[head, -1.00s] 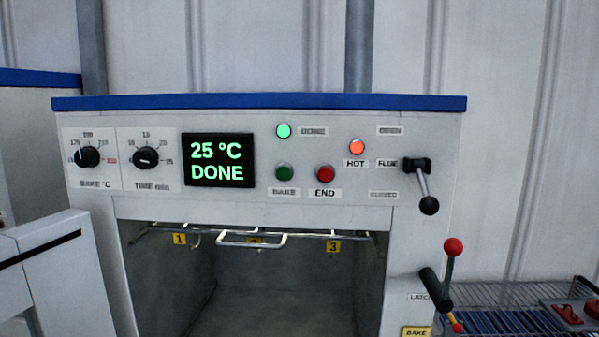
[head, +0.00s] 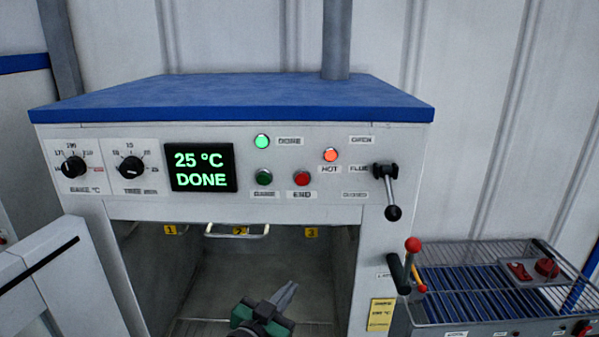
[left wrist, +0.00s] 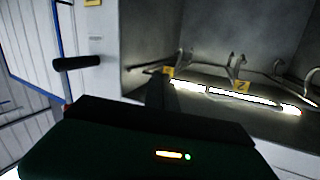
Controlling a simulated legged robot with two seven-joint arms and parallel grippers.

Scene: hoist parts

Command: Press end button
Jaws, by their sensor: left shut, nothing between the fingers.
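The red END button (head: 302,178) is on the oven's white control panel, with its label below it and the green BAKE button (head: 264,177) to its left. The display (head: 201,168) reads 25 °C DONE. My left gripper (head: 287,292) shows at the bottom of the head view, in front of the oven opening. It is shut and empty, well below the END button and apart from it. In the left wrist view my gripper's dark body fills the bottom, with the oven interior beyond. My right gripper is not in view.
The flue lever (head: 389,190) and a red-knobbed latch lever (head: 412,246) stick out at the oven's right. The open oven cavity has a white rail (head: 238,231) and numbered yellow tags. A wire rack (head: 480,285) with red parts stands at the right.

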